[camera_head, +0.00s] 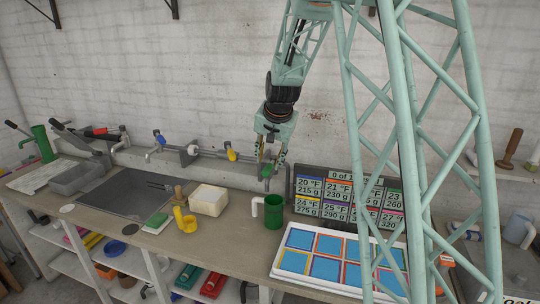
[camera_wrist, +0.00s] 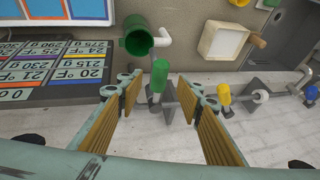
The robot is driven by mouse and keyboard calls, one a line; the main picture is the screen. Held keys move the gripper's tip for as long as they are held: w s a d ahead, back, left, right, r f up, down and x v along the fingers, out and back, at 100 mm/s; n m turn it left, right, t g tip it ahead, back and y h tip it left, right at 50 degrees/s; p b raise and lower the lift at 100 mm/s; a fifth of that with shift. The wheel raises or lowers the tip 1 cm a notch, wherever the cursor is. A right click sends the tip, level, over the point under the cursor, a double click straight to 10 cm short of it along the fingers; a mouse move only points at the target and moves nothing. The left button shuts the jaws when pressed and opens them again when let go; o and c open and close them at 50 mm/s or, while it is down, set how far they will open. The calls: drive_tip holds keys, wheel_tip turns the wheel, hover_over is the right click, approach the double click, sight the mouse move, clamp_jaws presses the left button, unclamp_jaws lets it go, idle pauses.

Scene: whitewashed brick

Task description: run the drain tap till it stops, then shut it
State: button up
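A pipe along the wall carries taps with blue (camera_head: 159,138), yellow (camera_head: 231,155) and green (camera_head: 266,171) handles. I cannot tell from any label which is the drain tap. My gripper (camera_head: 270,160) is at the green-handled tap. In the wrist view the green handle (camera_wrist: 159,76) shows between and just beyond the fingertips of my open gripper (camera_wrist: 165,92), apart from both. A green mug (camera_head: 273,213) with a white handle stands on the bench below that tap; the wrist view shows it too (camera_wrist: 137,40). I see no water stream.
A board of temperature and weight cards (camera_head: 345,195) stands right of the mug, behind a tray of blue panels (camera_head: 283,272).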

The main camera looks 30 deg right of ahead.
sight(269, 170)
drive_tip(key=shift+x, duration=3.1)
drive_tip(key=shift+c, duration=0.7)
drive_tip(key=c, duration=0.8)
drive_tip(key=shift+s+d+f+n+b, duration=0.1)
drive_tip(key=shift+s+d+n+b, duration=0.25)
drive_tip(key=shift+b, duration=0.8)
drive_tip(key=shift+c, duration=0.2)
drive_tip(key=shift+s+d+n+y+b, duration=0.35)
drive_tip(key=shift+n+b, duration=0.3)
drive_tip(key=shift+b, duration=1.15)
drive_tip(key=shift+s+d+n+y+b, duration=0.1)
drive_tip(key=shift+d+n+y+b, duration=0.4)
drive_tip(key=shift+b, duration=1.3)
drive_tip(key=shift+s+d+b, duration=0.1)
drive_tip(key=shift+d+b, duration=0.15)
drive_tip(key=shift+b, duration=0.15)
drive_tip(key=shift+s+d+n+y+b, duration=0.3)
drive_tip(key=shift+d+n+b, duration=0.3)
drive_tip(key=shift+n+b, duration=0.55)
